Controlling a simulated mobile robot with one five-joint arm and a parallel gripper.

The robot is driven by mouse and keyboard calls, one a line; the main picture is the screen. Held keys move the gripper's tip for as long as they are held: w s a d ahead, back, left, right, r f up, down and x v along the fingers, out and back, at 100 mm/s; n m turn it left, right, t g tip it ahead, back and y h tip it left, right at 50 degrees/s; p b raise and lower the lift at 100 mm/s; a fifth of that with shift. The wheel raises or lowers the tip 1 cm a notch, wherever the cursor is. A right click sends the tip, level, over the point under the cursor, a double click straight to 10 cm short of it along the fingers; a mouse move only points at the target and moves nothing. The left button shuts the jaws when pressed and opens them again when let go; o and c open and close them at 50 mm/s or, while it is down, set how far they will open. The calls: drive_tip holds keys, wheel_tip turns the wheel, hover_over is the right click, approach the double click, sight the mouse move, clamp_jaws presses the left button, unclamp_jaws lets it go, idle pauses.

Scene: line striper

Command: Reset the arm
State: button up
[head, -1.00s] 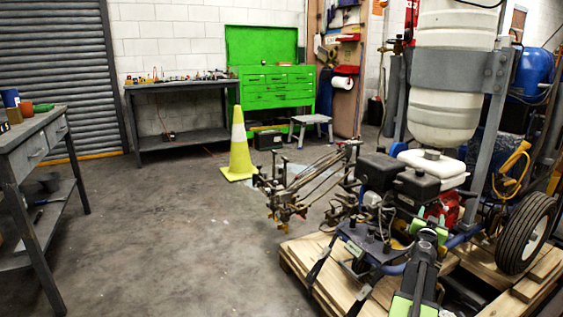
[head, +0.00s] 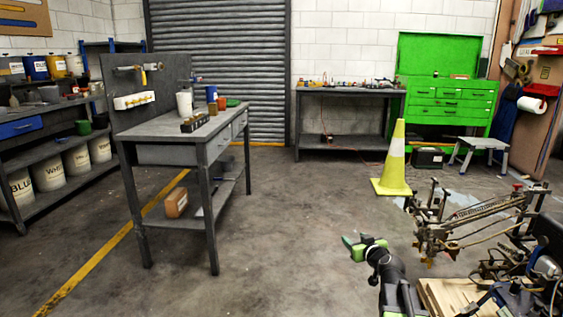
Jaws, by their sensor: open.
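My arm, black with green parts, rises from the bottom edge in the head view, right of the middle. My gripper (head: 360,247), with green fingers, is at its upper end, turned to the left. It is open, and I see nothing between the fingers. It is over bare concrete floor, apart from the line striper (head: 470,225), whose metal frame shows to its right. The rest of the striper is cut off by the right edge.
A grey workbench (head: 165,128) with cups and a small box stands left of the middle. A yellow cone (head: 393,165) stands behind the gripper. A wooden pallet (head: 447,298) is at lower right. Shelves with paint buckets (head: 48,171) line the left. The middle floor is clear.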

drive_tip(key=s+a+f+n+g+y+p, duration=0.1)
drive_tip(key=s+a+f+n+g, duration=0.2)
drive_tip(key=a, duration=0.6)
drive_tip(key=s+a+f+g+y+p, duration=0.1)
drive_tip(key=s+a+f+g+y, duration=0.2)
drive_tip(key=s+a, duration=0.5)
drive_tip(key=s+d+f+m+g+h, duration=0.2)
drive_tip(key=s+f+m+g+h, duration=0.15)
drive_tip(key=s, duration=0.35)
drive_tip(key=s+d+f+m+g+h, duration=0.25)
drive_tip(key=s+f+g, duration=0.25)
drive_tip(key=s, duration=0.3)
wheel_tip(320, 180, up, 38)
drive_tip(key=p, duration=3.8)
drive_tip(key=shift+w+n, duration=0.2)
drive_tip(key=shift+n, duration=0.1)
drive_tip(key=shift+a+r, duration=0.1)
